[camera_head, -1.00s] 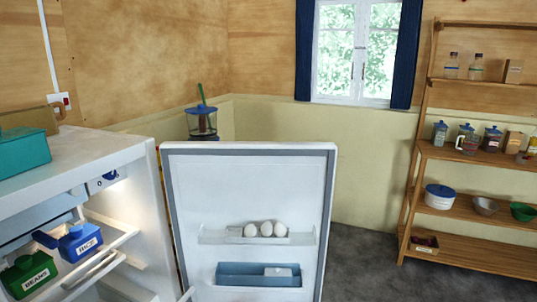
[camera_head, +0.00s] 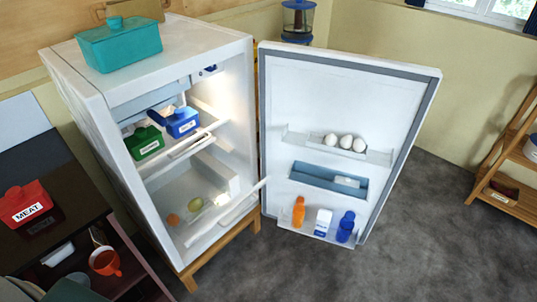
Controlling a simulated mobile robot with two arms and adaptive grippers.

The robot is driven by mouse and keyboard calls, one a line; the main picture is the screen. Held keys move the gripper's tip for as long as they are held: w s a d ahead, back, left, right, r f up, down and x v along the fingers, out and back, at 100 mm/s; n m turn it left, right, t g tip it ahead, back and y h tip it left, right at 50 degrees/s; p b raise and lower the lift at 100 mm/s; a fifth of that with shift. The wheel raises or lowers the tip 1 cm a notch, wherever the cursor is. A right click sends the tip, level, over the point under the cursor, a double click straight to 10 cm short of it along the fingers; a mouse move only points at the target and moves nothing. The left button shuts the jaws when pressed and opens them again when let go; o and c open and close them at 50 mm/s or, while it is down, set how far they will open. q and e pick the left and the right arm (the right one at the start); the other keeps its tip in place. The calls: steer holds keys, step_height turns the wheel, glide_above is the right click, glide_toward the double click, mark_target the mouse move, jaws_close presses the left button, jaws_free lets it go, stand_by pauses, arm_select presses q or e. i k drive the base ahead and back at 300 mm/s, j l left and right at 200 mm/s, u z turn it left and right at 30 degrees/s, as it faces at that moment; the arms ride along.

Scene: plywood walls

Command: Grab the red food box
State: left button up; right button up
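The red food box (camera_head: 25,205), with a lid and a white label reading "MEAT", sits on a dark tabletop (camera_head: 62,240) at the left edge of the head view. Its left side is close to the picture's edge. Neither of my grippers shows in the view, so I cannot see where they are relative to the box.
An open fridge (camera_head: 105,100) stands right of the dark table, its door (camera_head: 340,100) swung out. A green box (camera_head: 145,142) and a blue box (camera_head: 182,122) are on its upper shelf. A teal box (camera_head: 122,45) is on top. Grey floor (camera_head: 420,240) is clear at right.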

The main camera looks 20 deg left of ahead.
mark_target(29, 211)
steer(key=u, duration=2.4)
